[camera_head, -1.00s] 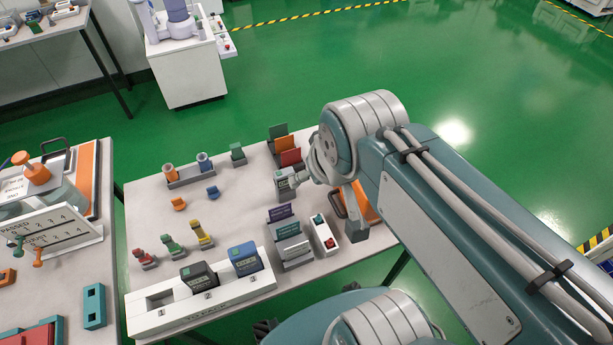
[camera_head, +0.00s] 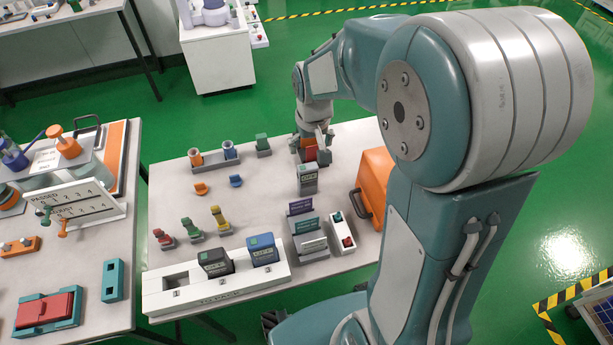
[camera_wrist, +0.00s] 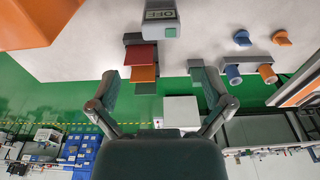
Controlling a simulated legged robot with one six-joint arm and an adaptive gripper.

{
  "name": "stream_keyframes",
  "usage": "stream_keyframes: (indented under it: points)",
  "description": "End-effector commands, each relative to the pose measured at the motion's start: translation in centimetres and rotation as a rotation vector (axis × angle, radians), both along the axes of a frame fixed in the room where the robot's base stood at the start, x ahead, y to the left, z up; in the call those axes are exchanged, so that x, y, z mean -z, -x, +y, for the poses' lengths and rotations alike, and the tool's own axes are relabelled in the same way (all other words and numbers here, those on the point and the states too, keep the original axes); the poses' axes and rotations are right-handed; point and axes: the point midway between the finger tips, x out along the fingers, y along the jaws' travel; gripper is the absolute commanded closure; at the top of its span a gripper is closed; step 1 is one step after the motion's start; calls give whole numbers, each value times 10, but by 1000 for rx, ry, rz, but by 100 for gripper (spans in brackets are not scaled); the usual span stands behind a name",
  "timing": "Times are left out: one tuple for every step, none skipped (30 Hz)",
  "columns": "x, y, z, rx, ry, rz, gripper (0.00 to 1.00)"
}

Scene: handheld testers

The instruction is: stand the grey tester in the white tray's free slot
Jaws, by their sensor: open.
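The grey tester (camera_head: 308,181) stands upright on the table, its screen facing the head camera. In the wrist view the grey tester (camera_wrist: 160,22) is at the top, beyond my fingertips and not between them. My gripper (camera_head: 313,152) is open and empty, just behind the tester by the coloured cards; its spread fingers also show in the wrist view (camera_wrist: 158,76). The white tray (camera_head: 160,302) lies at the table's front edge. A dark tester (camera_head: 215,263) fills its middle slot and a blue tester (camera_head: 262,250) its right slot. The left slot (camera_head: 176,280) is empty.
A rack with red and orange cards (camera_wrist: 142,56) is close to my fingers. Several small coloured clamps (camera_head: 190,230) stand behind the tray.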

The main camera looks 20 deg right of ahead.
Motion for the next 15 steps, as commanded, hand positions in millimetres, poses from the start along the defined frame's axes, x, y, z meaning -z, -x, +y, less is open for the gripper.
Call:
stream_keyframes:
  points:
    - [5, 0, 0, 0, 0, 4, 0]
    - [10, -1, 0, 0, 0, 5, 0]
    - [16, -1, 0, 0, 0, 6, 0]
    - [21, -2, 0, 0, 0, 7, 0]
    - [27, -2, 0, 0, 0, 7, 0]
    - [34, -3, 0, 0, 0, 7, 0]
    - [38, -4, 0, 0, 0, 6, 0]
    - [42, -5, 0, 0, 0, 5, 0]
    - [47, -5, 0, 0, 0, 5, 0]
    - [49, -6, 0, 0, 0, 3, 0]
    - [51, -6, 0, 0, 0, 3, 0]
    - [53, -6, 0, 0, 0, 3, 0]
    - [55, -7, 0, 0, 0, 3, 0]
    - [58, -7, 0, 0, 0, 3, 0]
    - [62, -9, 1, 0, 0, 3, 0]
